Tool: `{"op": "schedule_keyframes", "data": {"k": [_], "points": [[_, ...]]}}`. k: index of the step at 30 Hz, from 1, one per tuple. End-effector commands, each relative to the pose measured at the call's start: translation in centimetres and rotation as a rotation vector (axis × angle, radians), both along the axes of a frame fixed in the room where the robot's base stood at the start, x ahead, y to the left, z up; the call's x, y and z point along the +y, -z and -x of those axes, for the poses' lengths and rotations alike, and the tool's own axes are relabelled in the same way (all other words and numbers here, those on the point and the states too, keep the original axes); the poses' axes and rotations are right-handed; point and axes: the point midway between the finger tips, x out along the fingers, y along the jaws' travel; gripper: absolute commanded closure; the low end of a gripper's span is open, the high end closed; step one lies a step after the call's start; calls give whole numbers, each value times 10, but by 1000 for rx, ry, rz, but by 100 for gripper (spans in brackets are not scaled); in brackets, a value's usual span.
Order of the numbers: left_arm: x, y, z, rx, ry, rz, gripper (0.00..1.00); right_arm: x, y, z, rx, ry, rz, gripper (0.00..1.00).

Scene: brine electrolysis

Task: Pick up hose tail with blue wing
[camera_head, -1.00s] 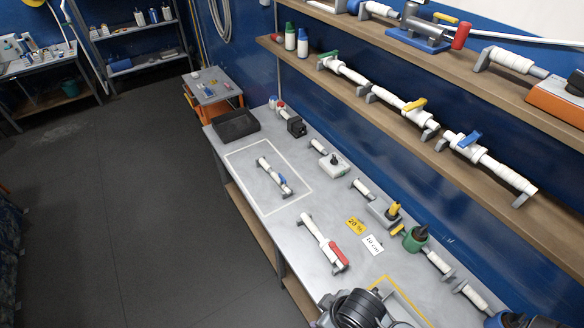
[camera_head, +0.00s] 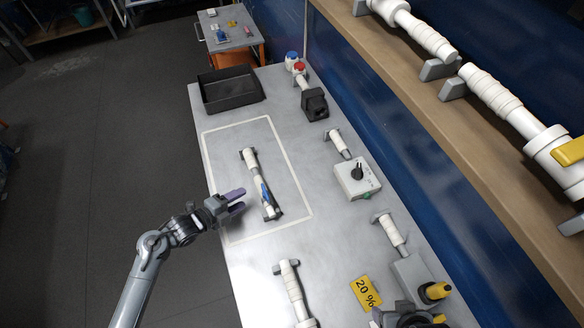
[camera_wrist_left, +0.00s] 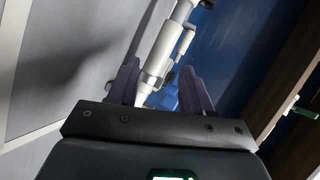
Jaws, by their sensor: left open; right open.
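The white hose tail with the blue wing (camera_head: 256,178) lies on small grey supports inside the white outlined rectangle on the bench. Its blue wing (camera_head: 264,191) is near its lower end. My left gripper (camera_head: 237,201) is open and empty, just left of that lower end, with its purple fingers pointing at it. In the left wrist view, the white hose tail (camera_wrist_left: 163,50) shows beyond and between the two open fingers (camera_wrist_left: 158,85); a finger partly hides the blue area.
A black tray (camera_head: 230,92) stands at the bench's far left. A grey box with a black knob (camera_head: 357,177) and a yellow 20 % card (camera_head: 366,293) lie to the right. Another white pipe piece (camera_head: 292,290) is nearer. A wooden shelf (camera_head: 440,115) overhangs the right side.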

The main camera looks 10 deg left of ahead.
Motion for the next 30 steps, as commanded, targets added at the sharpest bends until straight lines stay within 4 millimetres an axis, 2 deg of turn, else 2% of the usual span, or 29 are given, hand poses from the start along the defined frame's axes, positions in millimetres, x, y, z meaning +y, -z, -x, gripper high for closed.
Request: {"op": "schedule_keyframes", "data": {"k": [1,8,18,26,30], "points": [[5,7,-10,-22,-4,-6,50,1,18,0,-1,0,-2,31],[6,-3,-35,-73,-7,-13,50,2,39,8,18,0,-6,31],[-15,8,-70,-77,-8,-9,50,2,41,4,7,1,-6,31],[-23,13,-81,-75,-7,-12,50,0,43,4,6,-3,1,31],[-28,19,-93,-75,-7,-8,50,-1,45,4,7,-5,4,31]]}}
